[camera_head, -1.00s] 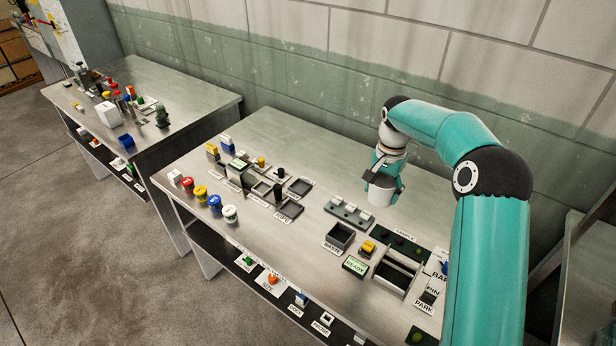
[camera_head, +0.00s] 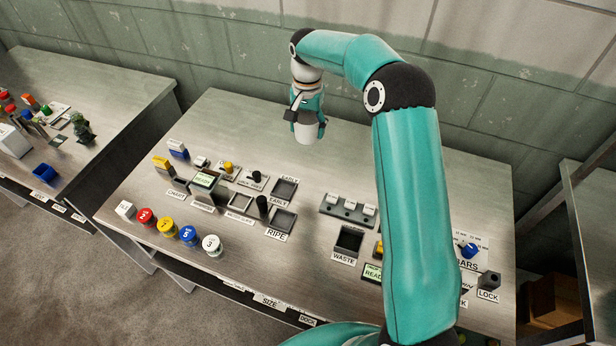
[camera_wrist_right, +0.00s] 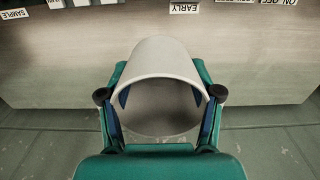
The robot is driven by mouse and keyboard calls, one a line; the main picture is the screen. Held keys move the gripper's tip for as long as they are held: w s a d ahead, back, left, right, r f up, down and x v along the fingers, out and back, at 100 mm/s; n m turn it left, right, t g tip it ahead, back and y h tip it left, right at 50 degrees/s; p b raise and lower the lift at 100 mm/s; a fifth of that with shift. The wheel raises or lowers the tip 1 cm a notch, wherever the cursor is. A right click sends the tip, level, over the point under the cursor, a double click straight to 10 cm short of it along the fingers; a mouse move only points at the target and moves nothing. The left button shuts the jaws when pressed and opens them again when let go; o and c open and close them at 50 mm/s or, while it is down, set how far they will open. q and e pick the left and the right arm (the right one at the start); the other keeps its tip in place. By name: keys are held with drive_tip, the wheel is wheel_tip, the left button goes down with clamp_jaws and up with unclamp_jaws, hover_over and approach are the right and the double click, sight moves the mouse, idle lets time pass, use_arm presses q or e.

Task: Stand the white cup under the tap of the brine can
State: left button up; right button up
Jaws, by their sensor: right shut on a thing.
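The white cup (camera_head: 305,134) is in my right gripper (camera_head: 306,117), held over the back part of the middle bench, behind the EARLY tray. In the right wrist view the cup (camera_wrist_right: 158,62) fills the space between the fingers, which are shut on its sides. It looks clear of the bench top, though the exact height is hard to judge. I cannot make out the brine can or its tap in any view. My left gripper is not in view.
Below the cup are the EARLY tray (camera_head: 286,188) and RIPE tray (camera_head: 281,221). The WASTE bin (camera_head: 348,241) and a grey rack (camera_head: 347,210) stand to the right. Several coloured, numbered jars line the front left edge. The back left bench area is clear.

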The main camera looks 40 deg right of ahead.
hover_over(310, 181)
wheel_tip(310, 181, down, 8)
wheel_tip(310, 181, down, 6)
drive_tip(key=b, duration=0.2)
drive_tip(key=shift+w+r+b, duration=0.1)
drive_tip(key=shift+r+b, duration=0.15)
drive_tip(key=shift+b, duration=0.05)
drive_tip(key=shift+f+b, duration=1.2)
drive_tip(key=shift+f, duration=1.6)
drive_tip(key=shift+f, duration=0.15)
drive_tip(key=o, duration=1.1)
